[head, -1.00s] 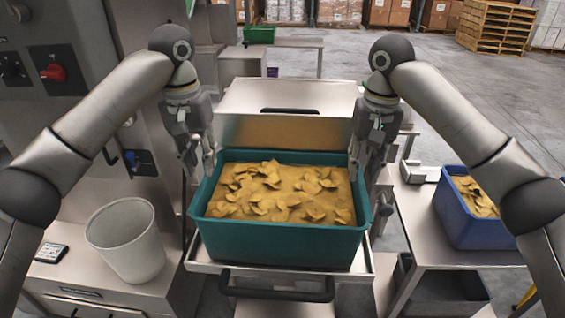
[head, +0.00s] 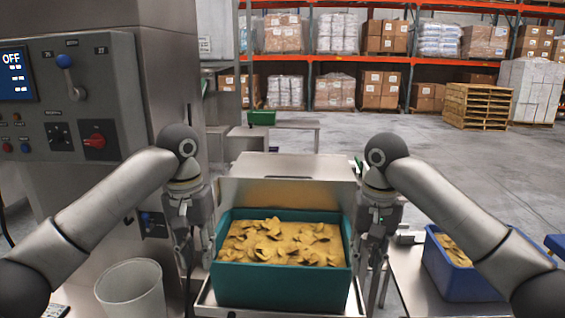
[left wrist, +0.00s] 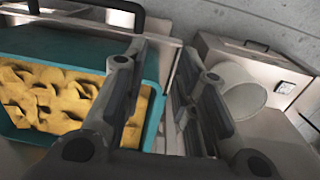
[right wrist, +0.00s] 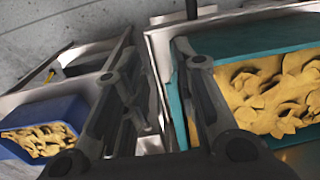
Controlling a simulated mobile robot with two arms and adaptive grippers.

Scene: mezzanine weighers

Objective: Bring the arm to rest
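My left gripper (head: 196,262) points down at the left side of a teal tub (head: 280,285) full of yellow chips (head: 283,242). Its fingers are apart in the left wrist view (left wrist: 165,85), with the tub's rim showing between them. My right gripper (head: 371,265) points down at the tub's right side. Its fingers are also apart in the right wrist view (right wrist: 160,80), with the tub wall showing between them. Neither grips anything that I can see. I cannot tell whether the fingertips touch the tub. Both arms are bent, reaching in from the sides.
A white bin (head: 132,290) stands left of the tub. A control cabinet (head: 75,95) rises behind it. A blue crate of chips (head: 465,278) sits on the right-hand table. Pallet racking (head: 400,60) and stacked pallets (head: 477,106) stand far back. Open floor lies at right.

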